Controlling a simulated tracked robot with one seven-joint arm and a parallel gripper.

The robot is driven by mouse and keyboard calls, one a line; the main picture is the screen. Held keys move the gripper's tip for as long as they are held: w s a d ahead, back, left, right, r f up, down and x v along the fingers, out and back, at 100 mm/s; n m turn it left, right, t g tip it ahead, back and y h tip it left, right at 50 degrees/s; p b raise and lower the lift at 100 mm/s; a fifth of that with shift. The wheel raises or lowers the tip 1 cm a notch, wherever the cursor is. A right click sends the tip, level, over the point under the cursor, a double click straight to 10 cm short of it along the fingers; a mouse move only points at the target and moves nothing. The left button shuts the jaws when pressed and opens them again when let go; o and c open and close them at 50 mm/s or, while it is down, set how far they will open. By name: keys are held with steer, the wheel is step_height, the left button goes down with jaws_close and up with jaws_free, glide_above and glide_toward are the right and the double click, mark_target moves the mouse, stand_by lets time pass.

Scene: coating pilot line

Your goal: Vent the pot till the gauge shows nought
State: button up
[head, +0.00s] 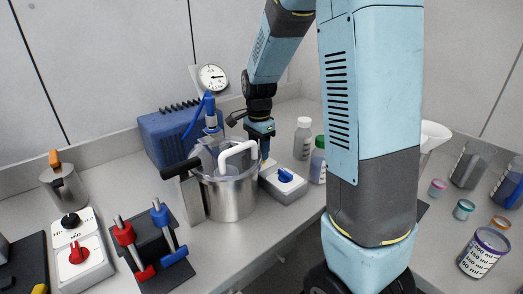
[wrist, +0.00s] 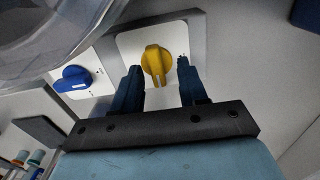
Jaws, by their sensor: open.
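The steel pot (head: 229,198) stands on the bench in the head view, with a clear lid and a white bent handle (head: 237,152). The round gauge (head: 212,77) is behind it; its needle is off to one side but its figures are too small to read. A yellow knob (wrist: 156,60) on a white plate shows in the wrist view. My gripper (wrist: 159,68) is open, with one finger on either side of the yellow knob; contact cannot be told. In the head view my gripper (head: 262,146) points down just right of the pot, hiding the yellow knob.
A blue knob on a white box (head: 285,176) sits close right of the pot, also in the wrist view (wrist: 73,78). A blue-handled lever (head: 199,113) rises behind the pot by a blue box (head: 165,133). Bottles (head: 302,138) stand to the right, red and blue clamps (head: 145,235) front left.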

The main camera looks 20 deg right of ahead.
step_height(320, 180, up, 13)
stand_by(0.4)
steer(key=s+d+r+n+t, duration=0.1)
steer(key=s+n, duration=0.5)
steer(key=s, duration=0.6)
steer(key=s+d+r+n+t, duration=0.1)
steer(key=s+r+n+t, duration=0.3)
steer(key=s+n, duration=0.3)
steer(key=s, duration=0.5)
steer(key=shift+s+n+t, duration=0.2)
steer(key=shift+n+t, duration=0.1)
steer(key=shift+d, duration=0.1)
stand_by(0.9)
